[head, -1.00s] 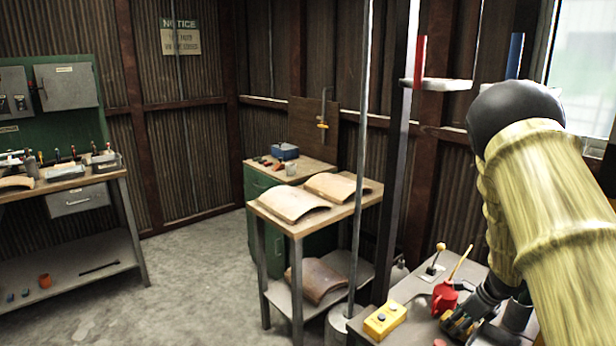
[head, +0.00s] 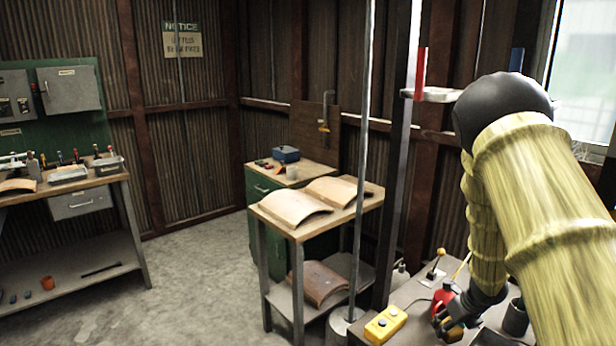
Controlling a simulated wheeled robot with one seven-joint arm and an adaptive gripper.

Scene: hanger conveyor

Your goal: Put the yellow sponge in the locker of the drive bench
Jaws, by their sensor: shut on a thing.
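My gripper (head: 447,320) is low at the right, over the grey bench (head: 408,292), just below and beside a red oil can (head: 444,297). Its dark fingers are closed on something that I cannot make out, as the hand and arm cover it. I cannot pick out the yellow sponge for certain. A yellow box with round buttons (head: 385,324) lies on the bench to the left of the gripper. No locker shows on the visible part of this bench; much of the bench is hidden behind my arm or out of the picture.
A lever (head: 436,262) and a dark cup (head: 515,318) stand on the bench close to my gripper. A pole (head: 361,150) and a post rise at its left. A wooden-topped trolley (head: 345,219) bears curved panels. The floor at left (head: 205,275) is clear.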

